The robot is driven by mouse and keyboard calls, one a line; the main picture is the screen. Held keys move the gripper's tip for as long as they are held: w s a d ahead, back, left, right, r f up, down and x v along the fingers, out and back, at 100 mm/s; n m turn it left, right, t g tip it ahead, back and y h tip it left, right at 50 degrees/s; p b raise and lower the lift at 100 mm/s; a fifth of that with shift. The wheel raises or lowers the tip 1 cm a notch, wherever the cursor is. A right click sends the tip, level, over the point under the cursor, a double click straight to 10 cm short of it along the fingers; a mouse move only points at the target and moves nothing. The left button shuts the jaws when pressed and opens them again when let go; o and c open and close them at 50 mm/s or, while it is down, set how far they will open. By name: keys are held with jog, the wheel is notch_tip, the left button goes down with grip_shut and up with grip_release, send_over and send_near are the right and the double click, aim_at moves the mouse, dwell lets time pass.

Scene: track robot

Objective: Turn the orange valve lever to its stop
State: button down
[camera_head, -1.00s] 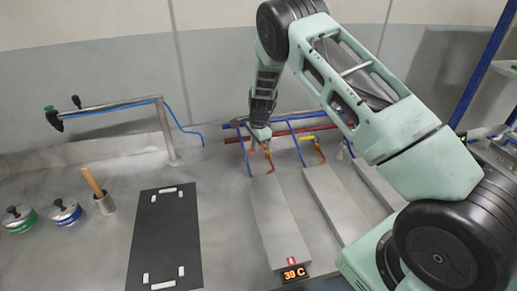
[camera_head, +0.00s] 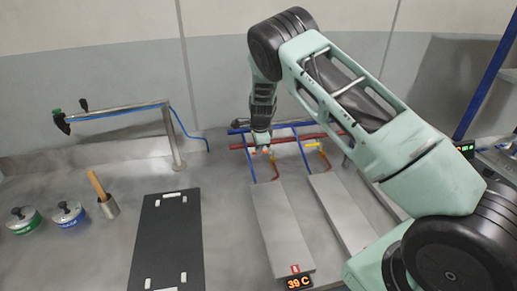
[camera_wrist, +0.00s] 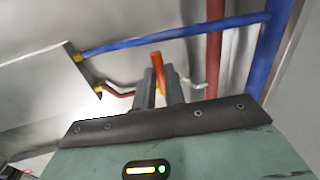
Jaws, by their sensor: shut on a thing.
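The orange valve lever (camera_wrist: 157,62) shows in the wrist view, rising between the two fingers of my gripper (camera_wrist: 161,82). The gripper is shut on it. In the head view my gripper (camera_head: 262,143) points down at the pipes behind the left grey plate, with only a small bit of the orange lever (camera_head: 266,151) showing at the fingertips. The lever's pivot and its stop are hidden or too small to make out.
Blue pipes (camera_wrist: 172,34) and a red pipe (camera_wrist: 214,62) run close to the fingers. A yellow lever (camera_head: 313,145) stands to the right. Grey plates (camera_head: 270,228) and a 39 C display (camera_head: 299,283) lie in front. A black mat (camera_head: 167,240) lies to the left.

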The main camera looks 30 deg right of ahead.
jog(key=c, duration=1.5)
grip_release()
jog(key=shift+o, duration=0.2)
jog(key=s+r+b, duration=0.3)
jog(key=r+b, duration=0.1)
jog(key=r, duration=1.3)
jog(key=shift+s+a, duration=0.15)
jog(key=shift+a, duration=0.25)
